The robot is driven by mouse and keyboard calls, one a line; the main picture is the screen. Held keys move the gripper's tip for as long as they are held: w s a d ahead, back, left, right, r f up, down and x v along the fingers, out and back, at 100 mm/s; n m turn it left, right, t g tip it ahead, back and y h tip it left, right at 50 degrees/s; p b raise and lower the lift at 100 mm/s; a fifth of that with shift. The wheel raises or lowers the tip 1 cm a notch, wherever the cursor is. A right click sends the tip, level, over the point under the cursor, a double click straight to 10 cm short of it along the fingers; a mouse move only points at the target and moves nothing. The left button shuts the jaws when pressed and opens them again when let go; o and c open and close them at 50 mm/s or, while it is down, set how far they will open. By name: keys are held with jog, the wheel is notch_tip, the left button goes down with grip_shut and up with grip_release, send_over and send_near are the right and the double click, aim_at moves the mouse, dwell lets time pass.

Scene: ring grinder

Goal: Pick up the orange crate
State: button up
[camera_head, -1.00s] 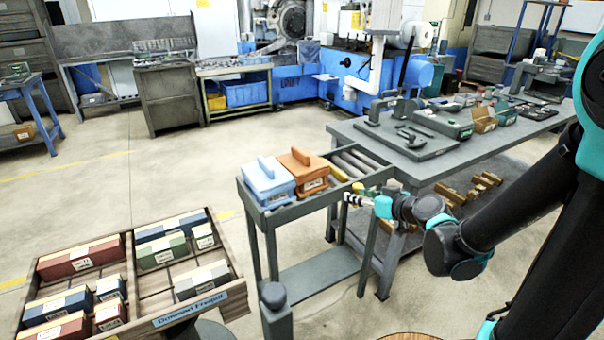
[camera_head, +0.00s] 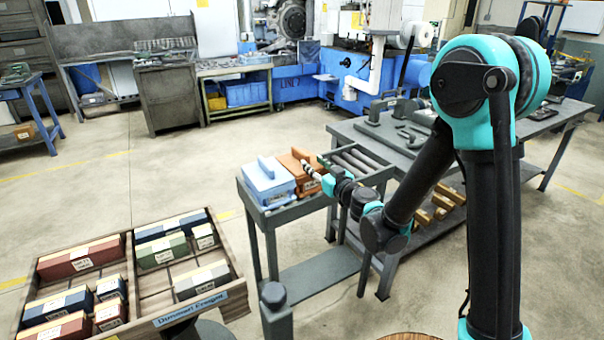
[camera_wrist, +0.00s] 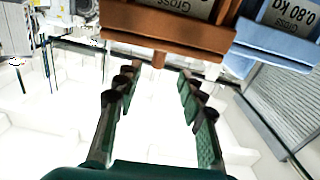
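The orange crate (camera_head: 286,161) stands on a small grey stand beside the blue crate (camera_head: 268,182). My gripper (camera_head: 306,167) is at its right side and hides part of it. In the wrist view, the orange crate (camera_wrist: 170,27) fills the top middle, with a label on its face and a small brown stub below. The blue crate (camera_wrist: 276,40) is to its right. My gripper (camera_wrist: 158,78) is open, with its two fingers apart and nothing held between them. The fingertips are just below the crate's lower edge in the picture; I cannot tell whether they touch it.
The grey stand (camera_head: 290,207) has rollers (camera_head: 357,160) to the right of the crates. A grey workbench (camera_head: 385,137) with tools is behind my arm. A wooden tray of labelled blocks (camera_head: 235,262) is at the lower left. The floor beyond is clear.

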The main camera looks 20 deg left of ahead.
aim_at(301, 151)
jog(key=x, duration=0.9)
jog(key=shift+w+a+f, duration=0.15)
jog(key=shift+w+a, duration=0.05)
jog(key=shift+w, duration=0.2)
grip_shut()
